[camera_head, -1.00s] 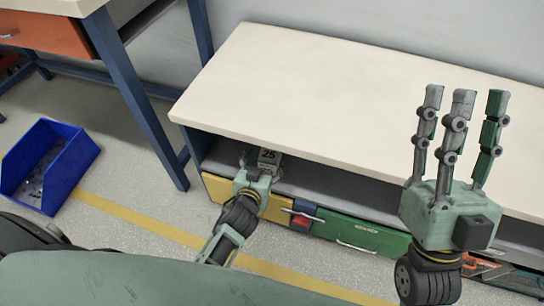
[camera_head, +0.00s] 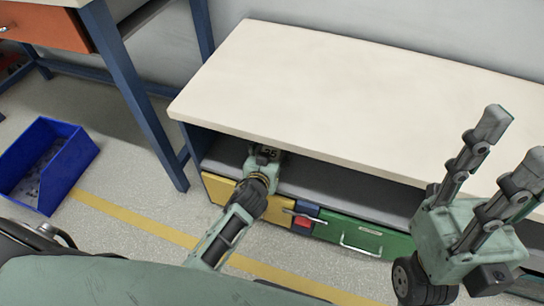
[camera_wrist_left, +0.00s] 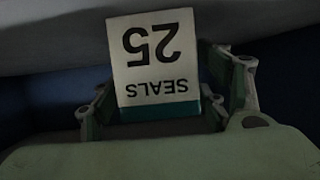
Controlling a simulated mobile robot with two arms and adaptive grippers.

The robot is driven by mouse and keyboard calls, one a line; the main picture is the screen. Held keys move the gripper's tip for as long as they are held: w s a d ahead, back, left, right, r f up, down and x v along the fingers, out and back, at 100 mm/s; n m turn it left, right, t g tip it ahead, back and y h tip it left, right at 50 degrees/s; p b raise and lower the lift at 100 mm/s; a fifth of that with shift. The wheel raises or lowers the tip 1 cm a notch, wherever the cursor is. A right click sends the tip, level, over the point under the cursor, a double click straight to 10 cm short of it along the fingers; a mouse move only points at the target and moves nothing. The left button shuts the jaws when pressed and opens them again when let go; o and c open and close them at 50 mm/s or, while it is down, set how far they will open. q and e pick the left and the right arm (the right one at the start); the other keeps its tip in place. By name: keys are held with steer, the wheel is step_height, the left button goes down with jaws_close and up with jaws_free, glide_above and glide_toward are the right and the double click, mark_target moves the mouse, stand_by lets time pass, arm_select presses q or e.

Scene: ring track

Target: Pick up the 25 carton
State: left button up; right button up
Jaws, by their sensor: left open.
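The 25 carton (camera_wrist_left: 158,65) is white with a dark green lower band and reads "SEALS 25", upside down in the left wrist view. It is on the shelf under the bench top, and only a bit of it (camera_head: 270,152) shows in the head view. My left gripper (camera_head: 263,158) reaches into the shelf opening. Its fingers (camera_wrist_left: 165,95) stand on both sides of the carton, open; whether they touch it I cannot tell. My right gripper (camera_head: 500,140) is raised at the right, empty, with its fingers spread apart.
The cream bench top (camera_head: 330,90) overhangs the grey shelf (camera_head: 340,185). Yellow (camera_head: 222,188) and green (camera_head: 362,236) drawer fronts lie below the shelf. A blue bin (camera_head: 48,165) stands on the floor at left, near a blue-legged table (camera_head: 135,90).

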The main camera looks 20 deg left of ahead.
arm_select(q)
steer(key=shift+c, duration=0.4)
steer(key=c, duration=1.2)
steer(key=shift+c, duration=0.2)
